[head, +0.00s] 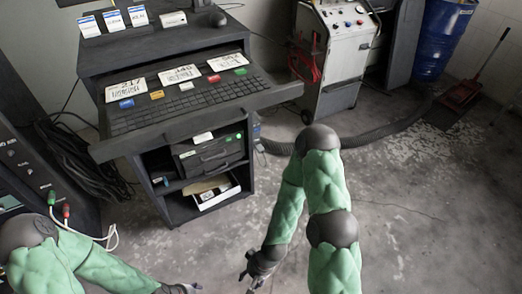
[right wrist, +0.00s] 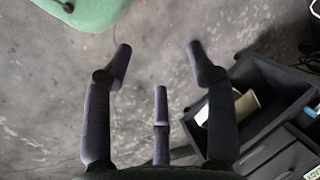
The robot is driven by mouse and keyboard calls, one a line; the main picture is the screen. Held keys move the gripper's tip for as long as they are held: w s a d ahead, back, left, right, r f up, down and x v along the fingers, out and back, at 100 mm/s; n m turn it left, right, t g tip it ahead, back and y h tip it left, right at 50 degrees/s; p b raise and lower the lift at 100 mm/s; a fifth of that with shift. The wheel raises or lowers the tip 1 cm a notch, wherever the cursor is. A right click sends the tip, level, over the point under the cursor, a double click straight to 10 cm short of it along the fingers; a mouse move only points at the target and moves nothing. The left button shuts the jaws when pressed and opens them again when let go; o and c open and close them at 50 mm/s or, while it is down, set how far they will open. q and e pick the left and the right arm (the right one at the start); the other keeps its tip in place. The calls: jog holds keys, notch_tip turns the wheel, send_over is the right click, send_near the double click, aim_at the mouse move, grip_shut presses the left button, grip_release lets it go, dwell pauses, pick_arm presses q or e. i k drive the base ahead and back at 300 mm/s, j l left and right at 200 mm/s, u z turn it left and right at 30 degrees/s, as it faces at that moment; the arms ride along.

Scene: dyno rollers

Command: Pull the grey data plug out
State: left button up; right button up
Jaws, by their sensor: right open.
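I cannot make out a grey data plug in either view. A green plug (head: 51,197) and a red plug (head: 66,210) with pale cables sit in the dark cabinet at the left edge. My right gripper (head: 251,278) hangs low over the floor, in front of the desk cabinet and well away from those plugs. In the right wrist view its fingers (right wrist: 158,62) are spread, with only floor between them. My left gripper (head: 180,288) is at the bottom edge, partly cut off; its fingers are too unclear to judge.
Black cables hang on the left. A white machine (head: 343,50), thick hose (head: 375,139) and blue barrel (head: 441,40) stand behind. The right floor is clear.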

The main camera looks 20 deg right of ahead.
aim_at(260, 149)
jog(key=l+u, duration=0.3)
jog(key=l, duration=0.3)
jog(key=k+l+u, duration=0.1)
jog(key=l+u, duration=0.2)
jog(key=l, duration=0.25)
jog(key=l+u, duration=0.3)
jog(key=l, duration=0.2)
jog(key=k+l+u, duration=0.1)
jog(key=l+u, duration=0.2)
jog(key=l, duration=0.2)
